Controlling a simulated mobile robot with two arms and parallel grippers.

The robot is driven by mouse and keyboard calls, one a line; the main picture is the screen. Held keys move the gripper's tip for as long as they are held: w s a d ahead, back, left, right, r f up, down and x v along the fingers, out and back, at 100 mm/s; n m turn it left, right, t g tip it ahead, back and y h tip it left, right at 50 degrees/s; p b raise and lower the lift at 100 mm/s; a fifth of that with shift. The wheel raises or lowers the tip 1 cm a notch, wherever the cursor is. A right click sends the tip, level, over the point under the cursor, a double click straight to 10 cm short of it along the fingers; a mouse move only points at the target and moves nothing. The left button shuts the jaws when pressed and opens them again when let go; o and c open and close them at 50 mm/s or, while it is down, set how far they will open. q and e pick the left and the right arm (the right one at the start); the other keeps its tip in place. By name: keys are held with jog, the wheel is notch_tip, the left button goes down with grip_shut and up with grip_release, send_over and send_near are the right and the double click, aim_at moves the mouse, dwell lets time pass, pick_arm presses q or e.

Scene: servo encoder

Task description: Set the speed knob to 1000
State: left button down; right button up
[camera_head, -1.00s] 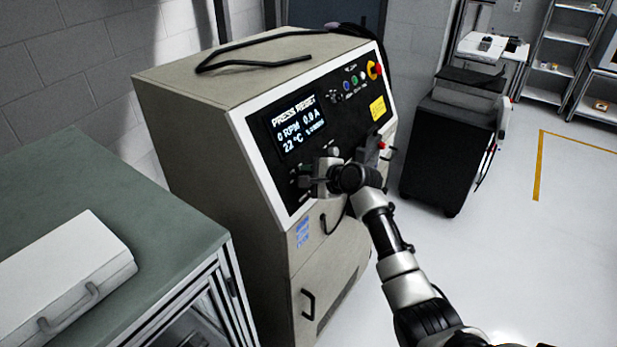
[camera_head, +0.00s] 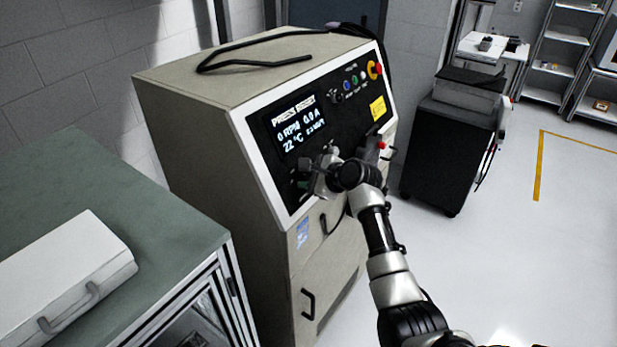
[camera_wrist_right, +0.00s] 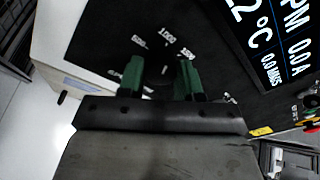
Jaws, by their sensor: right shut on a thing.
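The machine's control panel (camera_head: 337,119) is black and slanted, with a lit display (camera_head: 298,124) reading "PRESS RESET", 0 RPM, 0.0 A and 22 °C. My right gripper (camera_wrist_right: 161,68) is against the panel's lower left part, its green fingers shut on the speed knob. The knob is dark and mostly hidden between the fingers, so its pointer setting cannot be read. Printed scale marks, including "1000" (camera_wrist_right: 167,34), fan out just beyond the fingertips in the right wrist view. In the head view my right gripper (camera_head: 308,182) covers the knob. My left gripper is not in view.
Small coloured buttons (camera_head: 355,82) and a red knob on a yellow ring (camera_head: 375,70) sit at the panel's upper right. A green-topped bench (camera_head: 150,220) stands at the left, and a black cabinet (camera_head: 438,150) at the right. The floor at right is open.

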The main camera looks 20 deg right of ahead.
jog(key=o, duration=0.9)
jog(key=b+v, duration=0.3)
jog(key=v, duration=0.7)
jog(key=shift+s+d+r, duration=0.1)
jog(key=shift+s+d, duration=0.15)
